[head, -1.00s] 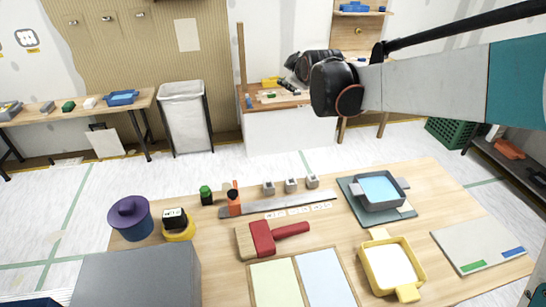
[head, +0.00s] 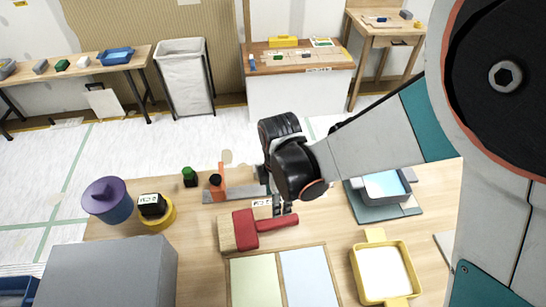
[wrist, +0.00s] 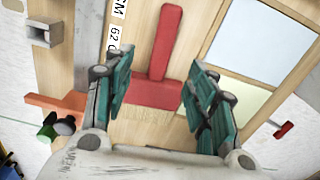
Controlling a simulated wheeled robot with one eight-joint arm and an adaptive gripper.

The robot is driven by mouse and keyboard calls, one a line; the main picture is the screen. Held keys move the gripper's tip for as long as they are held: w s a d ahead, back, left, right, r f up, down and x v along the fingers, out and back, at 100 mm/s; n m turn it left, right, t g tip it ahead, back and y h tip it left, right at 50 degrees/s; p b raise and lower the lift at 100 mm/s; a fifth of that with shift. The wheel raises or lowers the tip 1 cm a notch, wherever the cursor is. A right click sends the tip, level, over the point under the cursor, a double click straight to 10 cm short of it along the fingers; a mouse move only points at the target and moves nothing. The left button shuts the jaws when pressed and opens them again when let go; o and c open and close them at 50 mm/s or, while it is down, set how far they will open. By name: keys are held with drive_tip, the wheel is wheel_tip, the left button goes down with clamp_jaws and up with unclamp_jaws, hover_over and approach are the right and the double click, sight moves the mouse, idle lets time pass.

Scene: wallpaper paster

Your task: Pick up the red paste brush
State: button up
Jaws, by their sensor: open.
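The red paste brush (head: 244,231) lies flat on the wooden table, its tan bristles to the left and its red handle to the right in the head view. My gripper (head: 284,208) is over the handle end in the head view, pointing down. In the wrist view my gripper (wrist: 160,90) is open and empty, with teal finger pads on both sides of the brush. I cannot tell the exact height above the brush.
Two pale panels (head: 282,276) lie in front of the brush. A yellow paste tray (head: 358,262) and a blue-filled grey tray (head: 408,190) stand to the right. An orange-handled straightedge (head: 217,185) lies behind. A grey box (head: 108,272), purple pot (head: 108,203) and yellow tape roll (head: 160,221) stand left.

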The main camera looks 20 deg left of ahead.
drive_tip(key=b, duration=0.2)
hover_over(277, 221)
drive_tip(key=f, duration=0.5)
drive_tip(key=shift+w+a+f, duration=0.1)
drive_tip(key=shift+w+f, duration=0.25)
drive_tip(key=shift+s+f+b, duration=0.2)
drive_tip(key=shift+f+b, duration=0.3)
drive_tip(key=shift+f, duration=0.85)
drive_tip(key=shift+s+f+b, duration=0.15)
drive_tip(key=shift+f+b, duration=0.35)
drive_tip(key=shift+f, duration=0.8)
drive_tip(key=shift+r, duration=0.1)
drive_tip(key=c, duration=1.1)
